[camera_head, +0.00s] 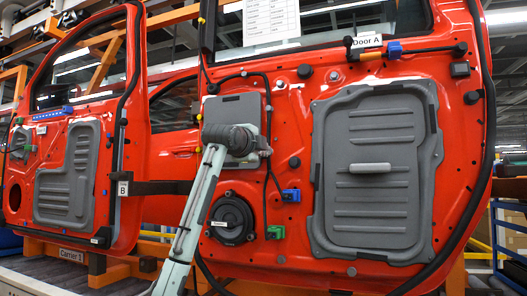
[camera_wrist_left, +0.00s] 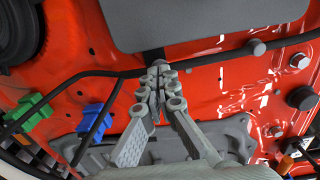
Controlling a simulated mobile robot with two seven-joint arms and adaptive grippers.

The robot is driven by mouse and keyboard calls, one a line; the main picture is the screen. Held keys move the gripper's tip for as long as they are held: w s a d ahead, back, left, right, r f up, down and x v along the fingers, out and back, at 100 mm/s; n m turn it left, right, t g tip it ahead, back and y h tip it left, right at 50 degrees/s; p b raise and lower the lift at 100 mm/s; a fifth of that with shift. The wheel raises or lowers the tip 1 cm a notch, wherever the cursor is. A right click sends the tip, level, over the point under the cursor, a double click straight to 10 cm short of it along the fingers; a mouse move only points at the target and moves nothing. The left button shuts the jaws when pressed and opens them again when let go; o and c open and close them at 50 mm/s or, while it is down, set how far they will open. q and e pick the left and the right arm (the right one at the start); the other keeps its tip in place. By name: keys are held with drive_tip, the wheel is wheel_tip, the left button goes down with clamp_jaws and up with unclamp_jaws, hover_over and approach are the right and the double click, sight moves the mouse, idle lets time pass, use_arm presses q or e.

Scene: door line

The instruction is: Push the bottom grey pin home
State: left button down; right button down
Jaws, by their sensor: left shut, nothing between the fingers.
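My left gripper (camera_head: 264,152) is shut and empty, its fingertips at the red door (camera_head: 290,225) by the right edge of the small grey panel (camera_head: 236,106). In the left wrist view the shut fingertips (camera_wrist_left: 158,68) point at the door just below that panel's edge (camera_wrist_left: 215,20), over the black cable. They cover the spot there, so I cannot tell a bottom pin or how far it stands out. One grey pin (camera_wrist_left: 257,47) shows to the right of the fingertips; in the head view it sits higher on the door (camera_head: 281,85). My right gripper is not in view.
A black cable (camera_wrist_left: 100,73) runs across the door near the fingers. A blue connector (camera_head: 291,195), a green connector (camera_head: 275,232) and a round black speaker (camera_head: 231,219) sit below. A large grey panel (camera_head: 372,215) with a handle is at right.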

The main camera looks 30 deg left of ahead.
use_arm(q)
drive_tip(key=shift+w+a+p, duration=0.1)
drive_tip(key=shift+w+p, duration=0.2)
drive_tip(key=shift+p, duration=0.1)
idle(0.5)
drive_tip(key=shift+w+a, duration=0.1)
drive_tip(key=shift+w, duration=0.25)
idle(0.3)
drive_tip(key=b+v, duration=0.1)
drive_tip(key=v, duration=0.6)
idle(0.4)
drive_tip(key=v, duration=1.2)
